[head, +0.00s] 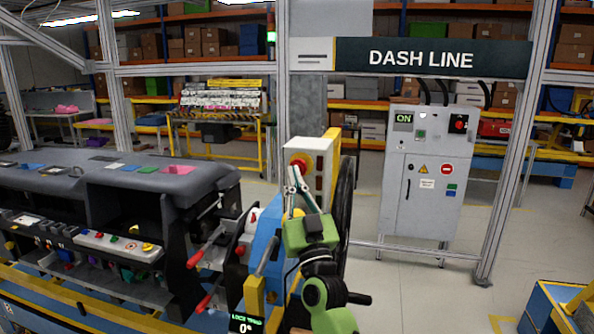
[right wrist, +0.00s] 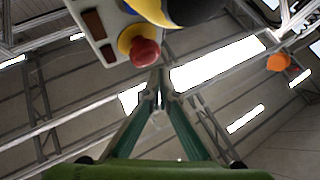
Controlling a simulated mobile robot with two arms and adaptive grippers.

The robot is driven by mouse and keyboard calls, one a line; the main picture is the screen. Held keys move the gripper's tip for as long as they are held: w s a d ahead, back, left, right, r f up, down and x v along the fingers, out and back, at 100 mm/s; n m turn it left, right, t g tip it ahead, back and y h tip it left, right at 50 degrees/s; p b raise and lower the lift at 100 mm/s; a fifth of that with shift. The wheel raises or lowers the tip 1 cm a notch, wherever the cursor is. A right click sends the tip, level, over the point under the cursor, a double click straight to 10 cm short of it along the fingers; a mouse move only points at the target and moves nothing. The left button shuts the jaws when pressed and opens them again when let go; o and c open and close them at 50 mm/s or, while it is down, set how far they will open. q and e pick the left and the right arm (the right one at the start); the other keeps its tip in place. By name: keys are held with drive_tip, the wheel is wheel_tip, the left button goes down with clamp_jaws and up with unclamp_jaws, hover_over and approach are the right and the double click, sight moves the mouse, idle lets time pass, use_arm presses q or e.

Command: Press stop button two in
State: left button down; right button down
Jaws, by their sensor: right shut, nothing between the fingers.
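A red mushroom stop button (head: 298,165) on a yellow ring sits on a pale control box (head: 320,160) in the middle of the head view. In the right wrist view the same red button (right wrist: 145,53) is near the top, on the box (right wrist: 95,22). My right gripper (head: 294,174) is shut and empty, with its fingertips at the button in the head view. In the right wrist view the fingertips (right wrist: 158,80) are just below the button. I cannot tell whether they touch it, or how far in it is. My left gripper is not in view.
A dark dashboard module (head: 150,180) lies on the left. Red-handled levers (head: 205,250) and a blue fixture (head: 264,235) stand close to my right arm. A grey cabinet (head: 425,175) with another red button (head: 460,123) stands behind.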

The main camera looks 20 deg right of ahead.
drive_tip(key=shift+d, duration=0.1)
drive_tip(key=shift+w+d, duration=0.15)
drive_tip(key=shift+w, duration=0.2)
drive_tip(key=shift+w+d, duration=0.25)
drive_tip(key=shift+w, duration=0.05)
idle(0.8)
drive_tip(key=shift+s+a+p, duration=0.3)
drive_tip(key=shift+s+a, duration=0.2)
drive_tip(key=shift+s, duration=0.2)
